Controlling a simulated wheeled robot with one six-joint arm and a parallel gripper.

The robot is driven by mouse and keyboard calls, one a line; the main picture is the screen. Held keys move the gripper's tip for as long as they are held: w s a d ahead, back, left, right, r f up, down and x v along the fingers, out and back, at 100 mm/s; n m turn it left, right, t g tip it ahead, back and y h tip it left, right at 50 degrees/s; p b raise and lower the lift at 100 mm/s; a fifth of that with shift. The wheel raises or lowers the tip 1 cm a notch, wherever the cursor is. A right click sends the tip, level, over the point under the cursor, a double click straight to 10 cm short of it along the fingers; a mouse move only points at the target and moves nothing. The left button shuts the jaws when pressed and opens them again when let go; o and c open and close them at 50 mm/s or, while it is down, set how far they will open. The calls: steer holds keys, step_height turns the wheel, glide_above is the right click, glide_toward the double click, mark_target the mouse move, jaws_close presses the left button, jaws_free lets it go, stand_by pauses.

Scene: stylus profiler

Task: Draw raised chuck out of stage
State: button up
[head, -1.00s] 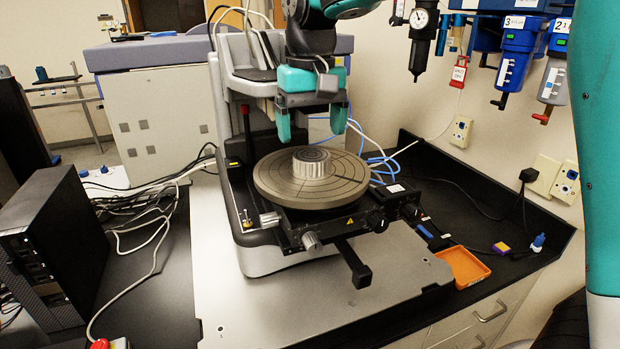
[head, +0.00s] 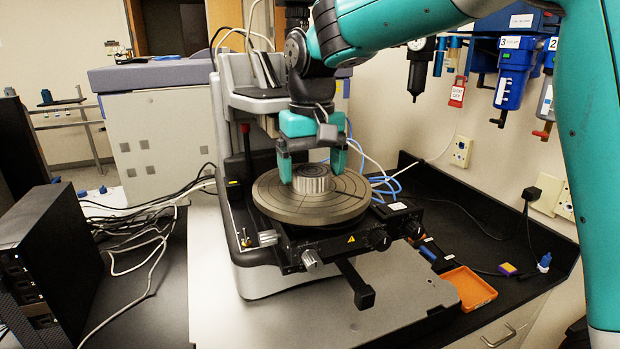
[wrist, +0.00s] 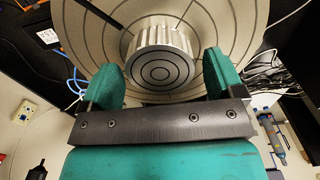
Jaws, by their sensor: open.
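The raised chuck (head: 311,178) is a ribbed metal cylinder standing upright at the centre of the round grey stage (head: 275,207). In the wrist view the chuck (wrist: 160,72) shows its ringed top between my fingers, and the stage (wrist: 225,20) spreads around it. My gripper (head: 312,172) is open just above the stage, with one teal finger on each side of the chuck. In the head view the left finger is close to the chuck's side and the right finger stands further off. I cannot tell whether either finger touches it.
The profiler's column (head: 238,125) rises behind the stage, and a black handle (head: 357,285) sticks out at the front. An orange tray (head: 468,289) lies to the right on the black bench. The pale base plate (head: 250,318) is clear in front.

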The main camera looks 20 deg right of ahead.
mark_target(312, 170)
steer(key=c, duration=1.5)
steer(key=shift+o, duration=0.2)
steer(key=shift+r+p, duration=0.7)
steer(key=shift+p, duration=0.05)
steer(key=shift+r+p, duration=1.25)
steer(key=shift+r, duration=0.15)
step_height(312, 170, up, 5)
steer(key=p, duration=0.4)
steer(key=shift+p, duration=0.3)
